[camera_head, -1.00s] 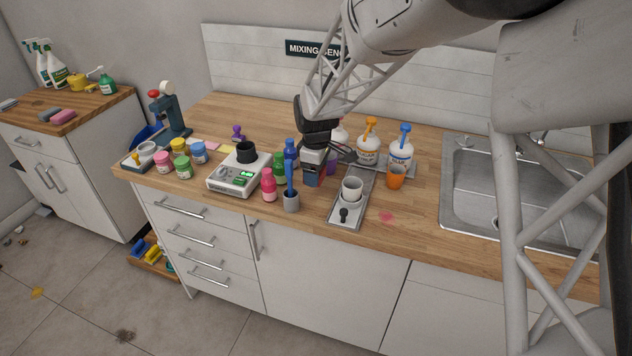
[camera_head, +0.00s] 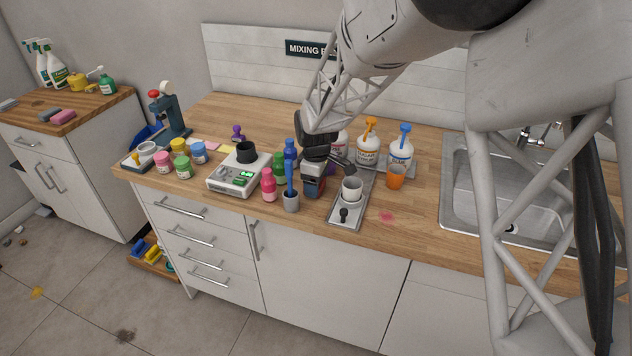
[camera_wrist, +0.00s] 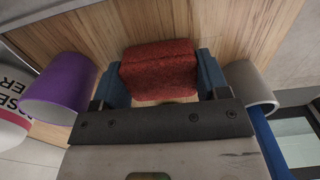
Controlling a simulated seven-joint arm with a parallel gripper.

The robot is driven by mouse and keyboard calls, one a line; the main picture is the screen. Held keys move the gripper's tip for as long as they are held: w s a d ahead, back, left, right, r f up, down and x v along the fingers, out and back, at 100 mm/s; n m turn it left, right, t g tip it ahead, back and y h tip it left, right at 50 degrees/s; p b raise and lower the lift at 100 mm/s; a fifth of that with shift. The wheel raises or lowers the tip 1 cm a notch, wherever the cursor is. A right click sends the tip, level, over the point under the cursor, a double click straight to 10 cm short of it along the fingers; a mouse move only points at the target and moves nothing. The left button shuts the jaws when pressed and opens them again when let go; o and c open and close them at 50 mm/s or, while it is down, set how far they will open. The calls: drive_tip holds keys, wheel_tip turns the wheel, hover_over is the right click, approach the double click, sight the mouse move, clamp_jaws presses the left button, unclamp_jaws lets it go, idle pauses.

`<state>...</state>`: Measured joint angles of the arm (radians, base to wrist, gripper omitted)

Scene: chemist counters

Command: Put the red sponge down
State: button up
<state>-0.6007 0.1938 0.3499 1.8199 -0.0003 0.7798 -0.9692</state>
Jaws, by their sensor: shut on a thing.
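My gripper (camera_head: 313,189) is low over the wooden counter (camera_head: 440,233), between the grey cup with a blue tool and the metal tray. In the wrist view the red sponge (camera_wrist: 160,68) sits between the two blue fingers, which are shut on it at its sides. Wood grain shows around the sponge; I cannot tell whether it touches the counter. In the head view the sponge is mostly hidden by the gripper.
A purple cup (camera_wrist: 62,88) is near in the wrist view. A pink stain (camera_head: 387,217) marks clear counter before the sink (camera_head: 455,205).

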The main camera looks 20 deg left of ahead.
drive_tip(key=o, duration=1)
drive_tip(key=shift+o, duration=0.2)
wheel_tip(320, 180, up, 12)
drive_tip(key=shift+r, duration=0.15)
idle(0.8)
